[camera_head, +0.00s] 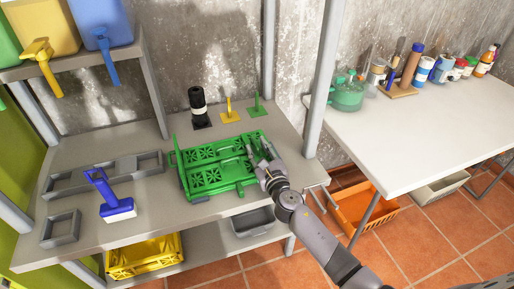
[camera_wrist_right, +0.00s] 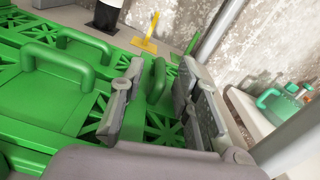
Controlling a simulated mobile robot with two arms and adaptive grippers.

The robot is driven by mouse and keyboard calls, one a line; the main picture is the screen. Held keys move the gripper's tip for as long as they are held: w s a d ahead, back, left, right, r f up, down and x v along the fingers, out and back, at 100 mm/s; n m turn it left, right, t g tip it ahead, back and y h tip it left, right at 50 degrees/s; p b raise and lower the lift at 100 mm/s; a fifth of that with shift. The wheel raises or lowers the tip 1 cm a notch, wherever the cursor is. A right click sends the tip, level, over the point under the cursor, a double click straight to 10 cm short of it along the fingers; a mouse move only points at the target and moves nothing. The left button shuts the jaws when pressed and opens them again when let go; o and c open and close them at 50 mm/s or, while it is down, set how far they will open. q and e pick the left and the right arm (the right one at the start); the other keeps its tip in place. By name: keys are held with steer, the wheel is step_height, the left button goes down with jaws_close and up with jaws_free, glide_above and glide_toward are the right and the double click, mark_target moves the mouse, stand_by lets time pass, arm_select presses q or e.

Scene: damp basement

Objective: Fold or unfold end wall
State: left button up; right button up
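A green folding crate (camera_head: 215,178) lies low on the grey workbench, with lattice panels folded flat inside it. Its left end shows a thin raised edge (camera_head: 178,165). My right gripper (camera_head: 262,153) is over the crate's right end. In the right wrist view my gripper (camera_wrist_right: 160,100) has its fingers apart, with a green loop handle (camera_wrist_right: 157,80) standing between them. The fingers look clear of the handle, though its lower part is partly hidden. More green handles (camera_wrist_right: 62,62) rise from the panels to the left. My left gripper is not in view.
A metal post (camera_head: 322,85) rises on the right, before a white table (camera_head: 425,130).

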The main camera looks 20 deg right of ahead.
steer(key=shift+w, duration=0.45)
jaws_close()
stand_by(0.6)
